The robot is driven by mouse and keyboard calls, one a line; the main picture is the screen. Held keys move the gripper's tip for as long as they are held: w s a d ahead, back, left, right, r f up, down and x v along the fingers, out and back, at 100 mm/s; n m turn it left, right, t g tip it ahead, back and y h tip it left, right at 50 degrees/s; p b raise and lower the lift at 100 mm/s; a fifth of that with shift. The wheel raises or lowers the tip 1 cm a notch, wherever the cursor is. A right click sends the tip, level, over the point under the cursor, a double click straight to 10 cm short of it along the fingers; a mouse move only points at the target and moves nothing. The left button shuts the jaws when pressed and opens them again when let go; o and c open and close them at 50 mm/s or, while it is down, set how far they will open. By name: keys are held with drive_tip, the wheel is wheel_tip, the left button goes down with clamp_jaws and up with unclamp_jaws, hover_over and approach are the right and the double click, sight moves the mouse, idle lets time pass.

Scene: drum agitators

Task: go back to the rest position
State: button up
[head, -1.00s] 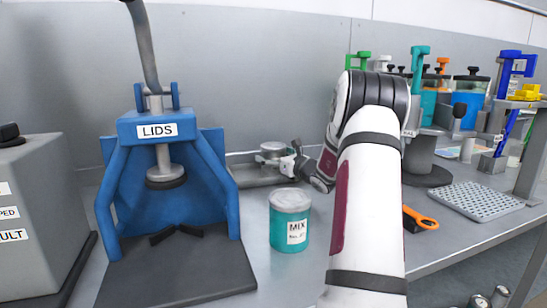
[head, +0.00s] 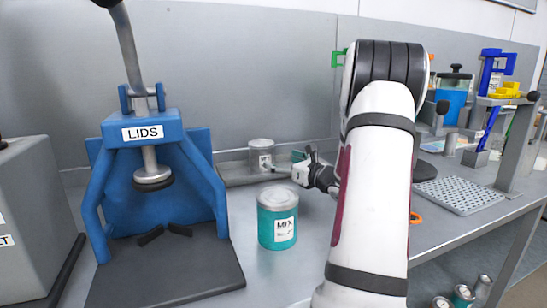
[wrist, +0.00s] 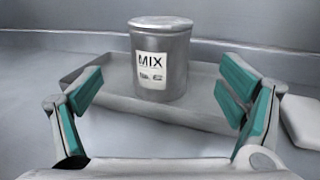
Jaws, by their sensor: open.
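My gripper (head: 290,162) is in the head view, low over the back of the bench, pointing left toward a grey can. In the wrist view its teal-padded fingers (wrist: 160,98) are spread wide with nothing between them. The grey can (wrist: 161,68) with a lid and a MIX label stands upright on a shallow grey tray (wrist: 108,100), just beyond the fingertips. The same can shows in the head view (head: 262,153), left of my gripper.
A teal MIX can (head: 277,226) stands on the bench in front of my gripper. A blue LIDS press (head: 153,130) is at left, beside a grey box (head: 35,215). A perforated grey plate (head: 462,196) lies at right. Blue and yellow fixtures (head: 492,75) stand behind it.

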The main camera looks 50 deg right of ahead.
drive_tip(key=shift+s+a, duration=0.15)
drive_tip(key=shift+s, duration=0.4)
